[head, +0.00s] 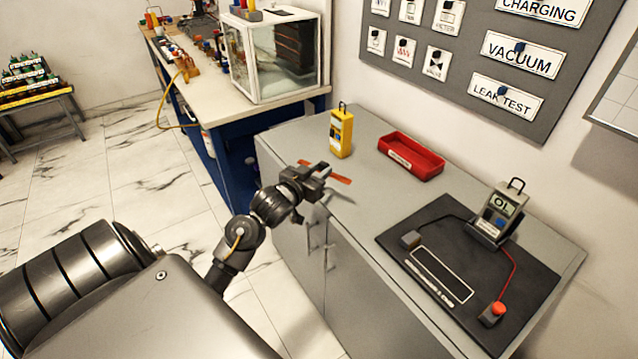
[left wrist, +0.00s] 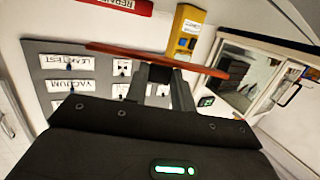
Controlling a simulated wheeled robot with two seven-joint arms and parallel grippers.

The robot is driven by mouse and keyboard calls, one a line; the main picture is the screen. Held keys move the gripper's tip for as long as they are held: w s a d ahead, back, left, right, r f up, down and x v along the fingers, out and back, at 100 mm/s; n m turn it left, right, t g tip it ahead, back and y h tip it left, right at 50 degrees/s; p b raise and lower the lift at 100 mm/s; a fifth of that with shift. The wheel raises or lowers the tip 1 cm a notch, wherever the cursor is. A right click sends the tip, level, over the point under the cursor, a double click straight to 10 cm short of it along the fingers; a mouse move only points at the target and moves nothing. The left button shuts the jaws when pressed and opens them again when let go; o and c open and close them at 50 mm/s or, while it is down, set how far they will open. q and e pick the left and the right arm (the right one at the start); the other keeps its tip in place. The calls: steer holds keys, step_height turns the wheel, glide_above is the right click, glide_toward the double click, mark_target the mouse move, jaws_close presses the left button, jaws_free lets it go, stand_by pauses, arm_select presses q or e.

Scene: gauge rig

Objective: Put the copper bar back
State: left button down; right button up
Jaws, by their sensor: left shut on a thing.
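The copper bar (head: 340,179) is a thin orange-red strip held crosswise in my left gripper (head: 318,172). In the left wrist view the bar (left wrist: 125,52) spans across the fingertips of the left gripper (left wrist: 174,72), sticking out on both sides. The gripper is shut on it, above the near left part of the grey cabinet top. A red tray (head: 412,168) with a white label on its front stands on the cabinet to the right of the gripper; I see nothing in it. My right gripper is not in view.
A yellow meter (head: 341,134) stands behind the gripper, left of the red tray. A dark mat (head: 525,275) at the right bears a grey meter (head: 497,220) reading OL, leads and a white-outlined rectangle. A glass-fronted box (head: 272,55) stands on the back bench.

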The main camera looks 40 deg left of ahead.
arm_select(q)
steer(key=w+f, duration=0.1)
steer(key=a+f, duration=0.1)
steer(key=f, duration=0.1)
steer(key=w+a+f, duration=0.1)
steer(key=shift+w+a+f, duration=0.15)
steer(key=shift+w+f, duration=0.05)
steer(key=shift+w, duration=0.15)
steer(key=shift+w+a+f, duration=0.1)
steer(key=shift+w+f, duration=0.05)
steer(key=shift+f, duration=0.1)
steer(key=shift+w+a+f, duration=0.2)
steer(key=shift+w+f, duration=0.05)
steer(key=shift+f, duration=0.1)
step_height(320, 180, down, 3)
steer(key=shift+f, duration=0.3)
steer(key=c, duration=1.2)
jaws_free()
steer(key=shift+o, duration=0.2)
steer(key=shift+r, duration=0.25)
steer(key=shift+s, duration=0.35)
steer(key=s+d+r, duration=0.1)
steer(key=s, duration=1)
steer(key=shift+r, duration=0.4)
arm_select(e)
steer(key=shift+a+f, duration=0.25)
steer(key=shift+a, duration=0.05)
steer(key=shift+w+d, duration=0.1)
